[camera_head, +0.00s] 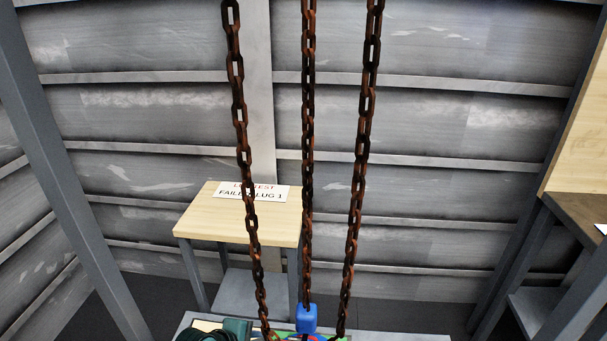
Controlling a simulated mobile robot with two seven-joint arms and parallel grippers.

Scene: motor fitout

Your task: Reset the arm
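Neither of my grippers and neither of my arms shows in the head view. What they hold and whether they are open cannot be seen. Three rusty chains hang down through the middle of the view: a left chain (239,112), a middle chain (307,130) and a right chain (364,120). A blue block-like part (306,318) is at the lower end of the middle chain. Below it, coloured parts are cut off by the bottom edge.
A small wooden-topped table (205,222) with a partly hidden paper sign (270,193) stands behind the chains. A grey surface (400,338) at the bottom bears a dark green item (237,327). Grey posts (65,160) and shelving (575,205) flank the sides.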

